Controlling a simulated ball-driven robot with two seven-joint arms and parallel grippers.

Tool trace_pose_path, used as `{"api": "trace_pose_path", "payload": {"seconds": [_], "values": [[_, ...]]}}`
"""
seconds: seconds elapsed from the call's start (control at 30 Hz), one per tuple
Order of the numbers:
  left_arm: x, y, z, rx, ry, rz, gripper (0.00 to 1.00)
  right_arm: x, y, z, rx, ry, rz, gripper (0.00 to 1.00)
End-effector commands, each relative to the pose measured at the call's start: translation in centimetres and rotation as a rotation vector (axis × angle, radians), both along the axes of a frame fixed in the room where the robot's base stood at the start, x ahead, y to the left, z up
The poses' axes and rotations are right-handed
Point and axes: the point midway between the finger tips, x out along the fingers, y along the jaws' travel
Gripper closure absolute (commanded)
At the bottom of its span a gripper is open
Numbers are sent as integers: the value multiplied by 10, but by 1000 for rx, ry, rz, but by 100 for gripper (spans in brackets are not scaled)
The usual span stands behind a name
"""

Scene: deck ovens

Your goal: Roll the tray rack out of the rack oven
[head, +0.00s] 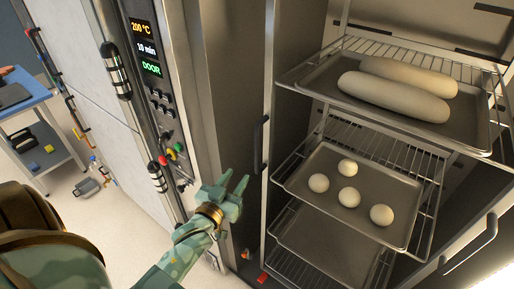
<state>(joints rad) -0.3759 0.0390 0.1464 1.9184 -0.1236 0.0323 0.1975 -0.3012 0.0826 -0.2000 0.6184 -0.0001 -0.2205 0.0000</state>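The tray rack (268,90) stands inside the oven in the right half of the head view, a metal frame with wire shelves. Its upper tray (315,88) bears two long pale loaves (395,90). The middle tray (300,180) bears several round dough balls (349,197). A lower tray (325,245) looks empty. My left gripper (236,181) is in front of the oven's left side, left of the rack and apart from it. Its fingers are spread with nothing between them. My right gripper is out of view. The rack's foot is mostly cut off.
The oven's control panel (147,50) reads 200 °C, 10 min and DOOR. A dark upright handle (261,143) is near the rack's left post, and a bar handle (470,246) at lower right. A blue-topped table (25,104) stands far left, with pale floor before it.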

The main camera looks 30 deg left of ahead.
Motion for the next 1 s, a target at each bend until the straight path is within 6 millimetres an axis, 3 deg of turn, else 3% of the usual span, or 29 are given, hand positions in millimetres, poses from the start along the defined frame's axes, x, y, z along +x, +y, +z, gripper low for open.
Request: {"api": "trace_pose_path", "payload": {"seconds": [0.3,0.5,0.7,1.0], "values": [[81,9,1,0,0,0,64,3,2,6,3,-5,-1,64],[120,14,1,1,1,0,64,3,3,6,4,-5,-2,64],[138,16,0,1,2,-1,64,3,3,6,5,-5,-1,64],[140,16,0,1,3,-1,64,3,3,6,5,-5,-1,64]]}}
